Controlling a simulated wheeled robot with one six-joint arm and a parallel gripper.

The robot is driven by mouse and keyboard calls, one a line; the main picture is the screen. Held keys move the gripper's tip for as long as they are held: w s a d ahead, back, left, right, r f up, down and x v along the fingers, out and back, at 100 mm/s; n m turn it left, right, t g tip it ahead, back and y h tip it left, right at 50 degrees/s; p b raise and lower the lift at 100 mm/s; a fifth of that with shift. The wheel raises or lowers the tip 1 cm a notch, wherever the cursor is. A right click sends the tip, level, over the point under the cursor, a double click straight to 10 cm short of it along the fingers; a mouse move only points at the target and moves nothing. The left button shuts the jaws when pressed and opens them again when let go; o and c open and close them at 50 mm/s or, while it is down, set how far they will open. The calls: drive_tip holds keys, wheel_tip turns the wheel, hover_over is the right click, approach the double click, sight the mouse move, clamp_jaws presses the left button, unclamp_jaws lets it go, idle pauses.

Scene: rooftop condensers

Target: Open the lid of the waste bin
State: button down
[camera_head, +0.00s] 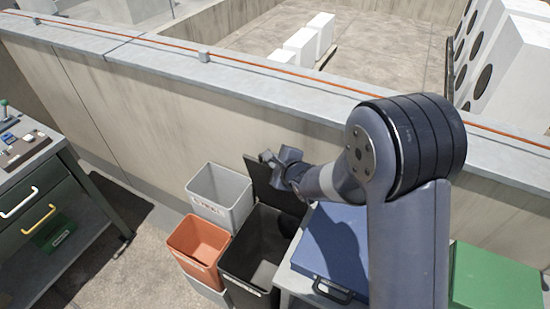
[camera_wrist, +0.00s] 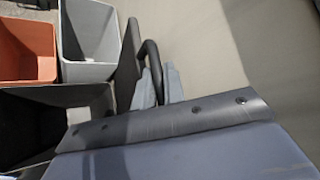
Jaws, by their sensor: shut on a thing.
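The dark waste bin (camera_head: 243,284) stands by the parapet wall, with its inside visible from above. Its black lid (camera_head: 262,183) stands raised and nearly upright at the bin's wall side, and it shows edge-on in the wrist view (camera_wrist: 126,68). A black loop handle (camera_wrist: 151,54) stands out from the lid's face. My gripper (camera_head: 272,158) is at the lid's upper part, shut on the handle, with its two grey fingers on either side of it in the wrist view (camera_wrist: 160,84). In the head view my gripper hides part of the lid and the handle.
An orange bin (camera_head: 197,248) and a light grey bin (camera_head: 220,190) stand left of the dark bin. A blue case (camera_head: 333,245) lies on a surface to its right, with a green box (camera_head: 495,280) farther right. The parapet wall (camera_head: 190,110) runs close behind.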

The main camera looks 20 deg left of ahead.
drive_tip(key=c, duration=1.5)
unclamp_jaws()
drive_tip(key=v, duration=1)
drive_tip(key=shift+s+d+r, duration=0.25)
drive_tip(key=x, duration=1.1)
drive_tip(key=shift+f, duration=0.1)
drive_tip(key=shift+s+d, duration=0.1)
